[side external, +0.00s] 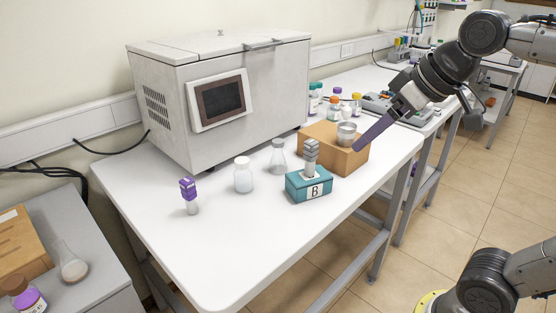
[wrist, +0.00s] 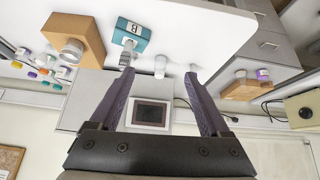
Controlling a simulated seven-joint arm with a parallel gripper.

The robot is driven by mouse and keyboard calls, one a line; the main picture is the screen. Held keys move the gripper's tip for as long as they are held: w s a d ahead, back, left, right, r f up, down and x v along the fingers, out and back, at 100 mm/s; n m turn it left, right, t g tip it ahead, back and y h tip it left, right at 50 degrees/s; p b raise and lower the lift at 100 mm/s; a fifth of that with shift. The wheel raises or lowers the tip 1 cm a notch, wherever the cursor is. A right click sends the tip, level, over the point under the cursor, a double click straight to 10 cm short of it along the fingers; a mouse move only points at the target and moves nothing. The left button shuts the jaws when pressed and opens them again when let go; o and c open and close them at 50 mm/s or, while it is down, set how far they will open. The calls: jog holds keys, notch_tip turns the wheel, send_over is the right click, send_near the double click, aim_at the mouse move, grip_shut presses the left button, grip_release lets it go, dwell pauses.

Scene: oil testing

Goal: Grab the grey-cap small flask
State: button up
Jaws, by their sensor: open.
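A small flask with a ridged grey cap (side external: 312,152) stands upright in a teal block marked B (side external: 322,190). In the wrist view the grey cap (wrist: 126,56) shows beside the left finger's tip, with the teal block (wrist: 142,33) above it in the picture. My gripper (side external: 359,148) has long purple fingers, which overlap into one in the side view, beside a wooden block and right of the flask. In the wrist view my gripper (wrist: 159,72) is open, its fingers wide apart with nothing held.
A white-cap jar (side external: 243,176), a clear flask (side external: 278,158) and a purple-cap vial (side external: 190,196) stand to the left. A large machine (side external: 160,105) is behind. The table front is clear.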

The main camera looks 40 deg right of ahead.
jog(key=w+d+r, duration=0.2)
jog(key=w+r, duration=0.2)
jog(key=w, duration=0.9)
jog(key=m+g, duration=0.1)
jog(key=g, duration=0.1)
send_over(279, 141)
jog(key=s+a, duration=0.2)
jog(key=s, duration=0.3)
notch_tip(279, 141, down, 9)
jog(key=shift+m, duration=0.3)
jog(key=x, duration=0.3)
jog(key=d+x, duration=0.1)
jog(key=x, duration=0.3)
jog(key=s+x, duration=0.1)
jog(key=x, duration=0.3)
jog(key=shift+d+f, duration=0.2)
jog(key=shift+f, duration=0.05)
jog(key=shift+d+x, duration=0.15)
jog(key=shift+x, duration=1.35)
jog(key=shift+d+x, duration=0.15)
jog(key=shift+x, duration=1.3)
jog(key=shift+s, duration=0.15)
grip_shut()
